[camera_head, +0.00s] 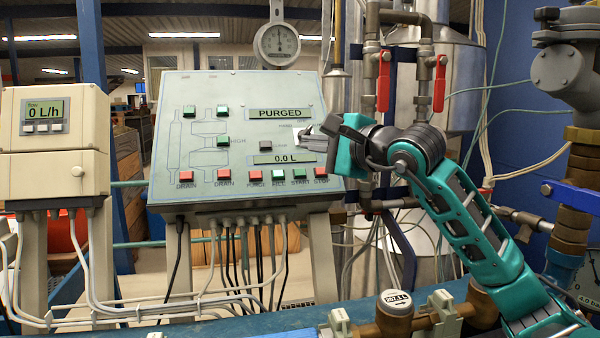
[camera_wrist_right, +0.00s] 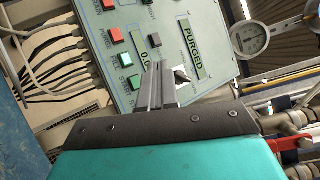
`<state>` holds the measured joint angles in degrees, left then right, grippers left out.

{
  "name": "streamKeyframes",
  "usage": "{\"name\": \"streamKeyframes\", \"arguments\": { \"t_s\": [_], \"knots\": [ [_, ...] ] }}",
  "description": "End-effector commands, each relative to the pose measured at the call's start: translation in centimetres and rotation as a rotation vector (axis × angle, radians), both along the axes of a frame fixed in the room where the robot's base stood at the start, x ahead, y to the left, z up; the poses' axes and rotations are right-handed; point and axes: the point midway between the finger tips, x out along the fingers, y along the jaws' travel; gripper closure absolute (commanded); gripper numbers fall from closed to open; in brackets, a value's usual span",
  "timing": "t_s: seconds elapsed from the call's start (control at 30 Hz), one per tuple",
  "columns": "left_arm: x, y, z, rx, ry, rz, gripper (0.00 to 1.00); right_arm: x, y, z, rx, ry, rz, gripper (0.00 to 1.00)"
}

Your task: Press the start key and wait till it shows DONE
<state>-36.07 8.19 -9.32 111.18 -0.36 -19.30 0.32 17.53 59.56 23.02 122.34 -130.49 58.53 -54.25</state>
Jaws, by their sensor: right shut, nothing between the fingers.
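The grey-green control panel (camera_head: 185,100) carries a bottom row of red and green keys. The green start key (camera_head: 299,174) sits between the green fill key (camera_head: 278,175) and the red stop key (camera_head: 321,173); it also shows in the right wrist view (camera_wrist_right: 134,83). The upper display (camera_head: 281,113) reads PURGED, the lower display (camera_head: 278,159) 0.0 L. My right gripper (camera_head: 302,133) is shut and empty, in front of the panel between the two displays, above the start key in the picture. In the wrist view its fingers (camera_wrist_right: 163,82) partly cover the lower display. My left gripper is out of view.
A flow meter box (camera_head: 55,128) reading 0 L/h stands left of the panel. A round dial gauge (camera_head: 277,44) is above it. Pipes with red valve levers (camera_head: 383,85) rise behind my right arm. Cables hang under the panel.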

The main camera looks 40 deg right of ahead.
Motion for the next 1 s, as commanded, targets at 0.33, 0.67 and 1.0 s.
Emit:
{"name": "streamKeyframes", "arguments": {
  "t_s": [0.33, 0.67, 1.0],
  "knots": [
    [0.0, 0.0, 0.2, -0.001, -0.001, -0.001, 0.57, 3.2, -1.8, -3.4, 0.003, 0.002, -0.001, 1.00],
    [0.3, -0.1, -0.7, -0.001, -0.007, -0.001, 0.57, 4.9, -2.7, -5.1, 0.000, 0.000, 0.000, 1.00],
    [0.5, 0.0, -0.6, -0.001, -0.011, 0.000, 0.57, 5.0, -2.7, -5.2, -0.001, 0.001, 0.000, 1.00]
  ]
}}
